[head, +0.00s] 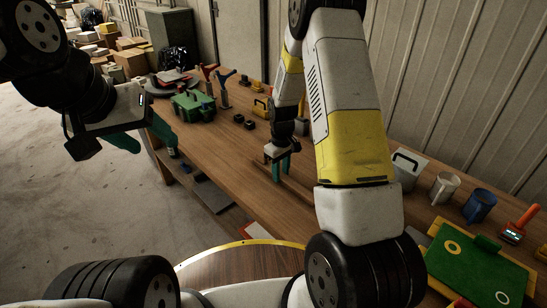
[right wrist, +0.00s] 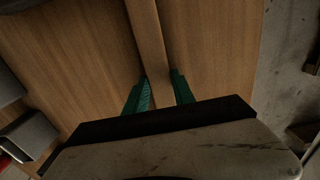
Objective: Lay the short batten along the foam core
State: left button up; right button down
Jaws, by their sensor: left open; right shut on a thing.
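My right gripper (head: 280,174) is low over the workbench, its teal fingers pointing down. In the right wrist view the right gripper (right wrist: 160,78) is shut on a narrow wooden batten (right wrist: 148,38), one finger on each side of it. The batten runs away from the gripper above a similarly coloured wood surface; I cannot tell whether it touches that surface. My left gripper (head: 142,136) is open and empty beside the bench's left edge. I cannot pick out the foam core in either view.
The wooden workbench (head: 225,150) has a green toolbox (head: 193,105) and clamps (head: 222,90) at the far end. A white mug (head: 444,188), blue mug (head: 479,205) and green board (head: 475,265) are at the right. The bench just left of my right gripper is clear.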

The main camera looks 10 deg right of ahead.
jog(key=shift+f, duration=0.1)
jog(key=c, duration=1.1)
grip_release()
jog(key=shift+o, duration=0.2)
